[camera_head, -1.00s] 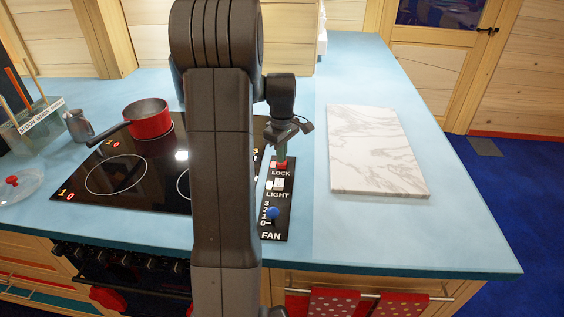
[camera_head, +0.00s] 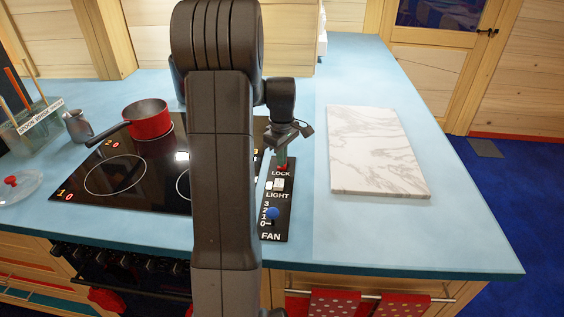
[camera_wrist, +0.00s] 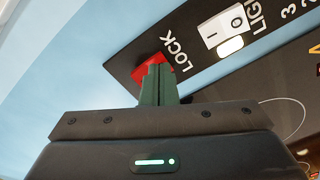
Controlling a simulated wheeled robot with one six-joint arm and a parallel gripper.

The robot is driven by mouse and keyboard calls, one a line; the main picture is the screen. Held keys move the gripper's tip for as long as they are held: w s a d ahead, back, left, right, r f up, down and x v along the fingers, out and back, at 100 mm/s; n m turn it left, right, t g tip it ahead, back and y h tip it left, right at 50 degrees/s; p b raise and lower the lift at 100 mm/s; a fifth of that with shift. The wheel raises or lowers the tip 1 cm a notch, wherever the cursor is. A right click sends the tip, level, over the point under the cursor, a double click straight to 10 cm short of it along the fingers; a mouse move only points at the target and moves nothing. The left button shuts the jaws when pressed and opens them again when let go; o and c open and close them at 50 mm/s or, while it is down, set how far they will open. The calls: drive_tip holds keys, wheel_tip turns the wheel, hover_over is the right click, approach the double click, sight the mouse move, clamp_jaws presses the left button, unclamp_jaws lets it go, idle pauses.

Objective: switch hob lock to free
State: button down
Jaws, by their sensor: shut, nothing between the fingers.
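The hob lock is a red switch (camera_head: 285,167) at the top of the black control panel (camera_head: 275,205), beside the hob. In the wrist view the red lock switch (camera_wrist: 148,68) lies by the word LOCK, partly hidden behind the fingertips. My gripper (camera_head: 281,157) is shut, with its green fingers together and empty. In the wrist view the tips of my gripper (camera_wrist: 158,72) are at the red switch, touching it or very close. I cannot tell which way the lock is set.
Below the lock are a white light switch (camera_head: 279,184) and a blue fan knob (camera_head: 272,214). A red pan (camera_head: 150,120) stands on the black hob (camera_head: 120,175). A marble board (camera_head: 375,150) lies to the right. My arm hides part of the hob.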

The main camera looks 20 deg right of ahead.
wheel_tip(320, 180, up, 7)
drive_tip(key=p, duration=0.5)
drive_tip(key=shift+f, duration=0.2)
idle(0.3)
wheel_tip(320, 180, down, 7)
drive_tip(key=b, duration=0.5)
drive_tip(key=shift+r, duration=0.2)
